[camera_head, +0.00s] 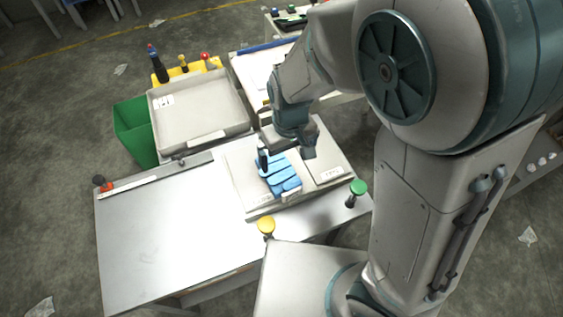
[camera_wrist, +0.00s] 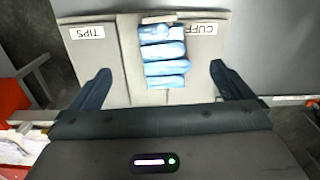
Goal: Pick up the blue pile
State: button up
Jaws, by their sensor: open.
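The blue pile (camera_head: 280,174) is a stack of blue, glove-like strips lying on a pale board (camera_head: 240,190) on the table. In the wrist view the blue pile (camera_wrist: 163,55) lies in the middle of the board, between panels labelled "TIPS" (camera_wrist: 90,33) and "CUFF" (camera_wrist: 201,29). My gripper (camera_head: 286,155) is above the pile in the head view, with one finger overlapping its upper left edge. In the wrist view my gripper (camera_wrist: 160,85) is open, with its fingers wide apart on either side of the pile and nothing between them held. Whether the fingers touch the board cannot be told.
A metal table (camera_head: 160,240) has clear room left of the board. A grey tray (camera_head: 200,112) and a green bin (camera_head: 133,130) stand behind. A green knob (camera_head: 358,187) and a yellow knob (camera_head: 266,226) stand near the board's front and right.

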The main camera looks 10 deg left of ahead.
aim_at(284, 179)
jog(key=f, duration=0.3)
jog(key=f+b, duration=0.1)
jog(key=f, duration=0.4)
jog(key=shift+w+a+f, duration=0.1)
jog(key=shift+a+f, duration=0.15)
jog(key=shift+f, duration=0.1)
jog(key=shift+w+a+f+b, duration=0.15)
jog(key=shift+f+b, duration=0.05)
jog(key=shift+f, duration=1.15)
jog(key=shift+w+a+f+b, duration=0.1)
jog(key=shift+f+b, duration=0.05)
jog(key=shift+f, duration=1.2)
jog(key=shift+c, duration=0.3)
jog(key=c, duration=1.1)
jog(key=shift+o, duration=0.2)
jog(key=shift+r, duration=0.1)
